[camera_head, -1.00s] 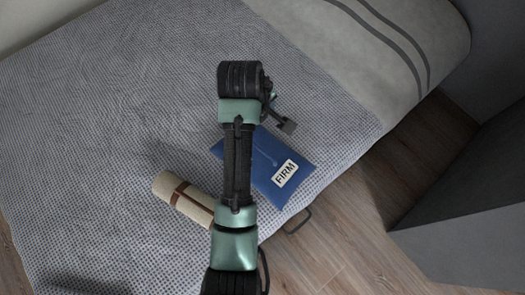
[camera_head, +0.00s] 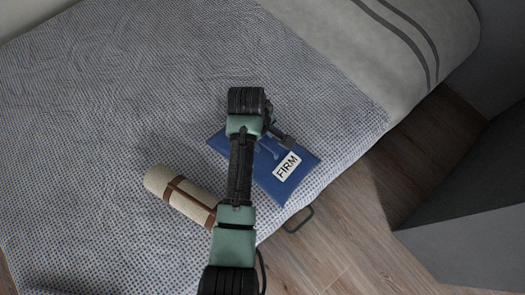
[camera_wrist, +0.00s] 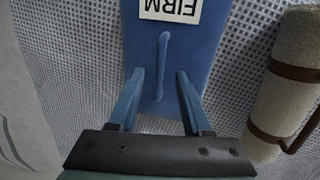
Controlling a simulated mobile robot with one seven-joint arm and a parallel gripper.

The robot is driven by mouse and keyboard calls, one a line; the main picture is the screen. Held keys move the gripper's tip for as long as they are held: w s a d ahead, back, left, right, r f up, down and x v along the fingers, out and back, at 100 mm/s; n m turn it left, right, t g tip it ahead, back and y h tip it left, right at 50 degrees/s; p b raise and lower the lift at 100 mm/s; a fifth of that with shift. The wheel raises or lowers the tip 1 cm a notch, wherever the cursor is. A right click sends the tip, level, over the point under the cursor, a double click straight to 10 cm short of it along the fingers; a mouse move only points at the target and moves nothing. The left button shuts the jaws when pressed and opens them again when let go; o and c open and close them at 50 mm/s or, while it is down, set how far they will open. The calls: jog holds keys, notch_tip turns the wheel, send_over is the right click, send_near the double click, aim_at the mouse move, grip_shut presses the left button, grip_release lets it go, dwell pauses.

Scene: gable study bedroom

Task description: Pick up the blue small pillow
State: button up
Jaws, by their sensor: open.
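The blue small pillow (camera_head: 300,183) lies flat on the bed near its front edge, with a white label reading FIRM. My arm hides part of its left side in the head view. In the wrist view the pillow (camera_wrist: 190,42) has a raised ridge along its middle, pointing toward my gripper. My gripper (camera_wrist: 160,76) is open, its two blue fingers apart over the pillow's near end, with the end of the ridge between them. Nothing is held. Whether the fingers touch the pillow is not clear. In the head view the fingers are mostly hidden by my wrist.
A rolled beige blanket with brown straps (camera_head: 172,188) lies on the bed (camera_head: 90,120), left of the pillow; it also shows at the right in the wrist view (camera_wrist: 290,75). A grey cabinet (camera_head: 470,200) stands at the right, across wooden floor.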

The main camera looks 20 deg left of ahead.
aim_at(265, 144)
jog(key=f, duration=0.2)
jog(key=f+b, duration=0.1)
jog(key=shift+w+d+f, duration=0.1)
jog(key=shift+w+f, duration=0.1)
jog(key=shift+w, duration=0.1)
jog(key=shift+r, duration=0.1)
grip_shut()
dwell(1.0)
